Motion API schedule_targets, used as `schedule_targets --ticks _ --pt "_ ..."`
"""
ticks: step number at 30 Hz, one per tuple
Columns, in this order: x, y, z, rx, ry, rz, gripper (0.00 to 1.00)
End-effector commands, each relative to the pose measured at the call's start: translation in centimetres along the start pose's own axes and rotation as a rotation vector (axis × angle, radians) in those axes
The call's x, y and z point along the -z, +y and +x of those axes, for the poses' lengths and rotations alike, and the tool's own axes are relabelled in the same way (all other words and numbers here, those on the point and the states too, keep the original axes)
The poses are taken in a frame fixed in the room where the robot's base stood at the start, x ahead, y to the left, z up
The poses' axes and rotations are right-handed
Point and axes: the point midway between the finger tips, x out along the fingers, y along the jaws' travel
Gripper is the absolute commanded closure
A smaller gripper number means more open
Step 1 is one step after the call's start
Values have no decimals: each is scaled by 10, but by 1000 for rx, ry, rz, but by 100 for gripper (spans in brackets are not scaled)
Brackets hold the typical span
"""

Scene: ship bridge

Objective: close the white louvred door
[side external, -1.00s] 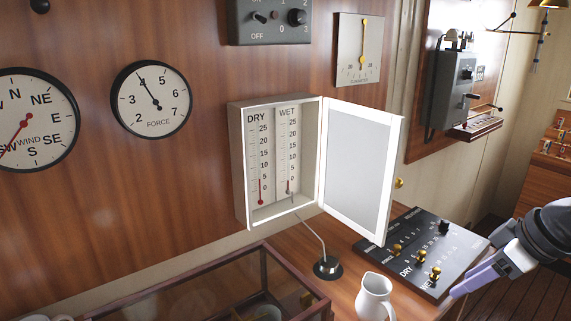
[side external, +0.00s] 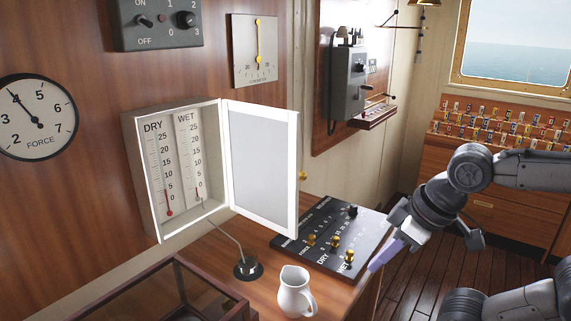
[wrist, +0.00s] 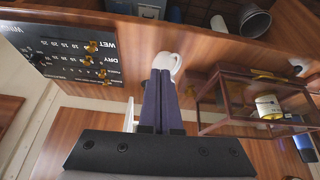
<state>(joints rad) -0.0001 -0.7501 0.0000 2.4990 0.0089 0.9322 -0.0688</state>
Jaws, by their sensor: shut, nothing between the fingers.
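The white door (side external: 262,168) stands wide open on the right side of a shallow wall box (side external: 136,180). Its white frame and grey inner face show; its outer face is hidden. Inside the box are the DRY and WET thermometer scales (side external: 174,165). My gripper (side external: 376,264) is right of the door and lower, apart from it, beside the right edge of the black switch panel. In the wrist view its fingers (wrist: 161,75) are together and empty. A thin white strip left of them there may be the door's edge; I cannot tell.
A white jug (side external: 296,293) and a small lamp-like stand (side external: 247,268) are on the wooden counter below the door. The black switch panel (side external: 330,238) with brass knobs lies to the right. A glass-sided case (side external: 172,292) is at front left.

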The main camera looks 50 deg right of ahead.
Motion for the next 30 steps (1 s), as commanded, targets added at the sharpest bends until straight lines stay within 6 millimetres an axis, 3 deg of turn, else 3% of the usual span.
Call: schedule_targets --ticks 5,10,14,17,22,27,30 --pt "20 -19 -33 103 -41 -144 100" --pt "68 -24 -65 216 -80 -199 100" --pt "117 -12 -84 314 -86 -207 100" --pt "157 13 -94 383 -67 -195 100" --pt "207 84 -96 461 -11 -124 100" --pt "220 169 -84 461 32 31 100" --pt "210 200 -74 453 27 108 100"
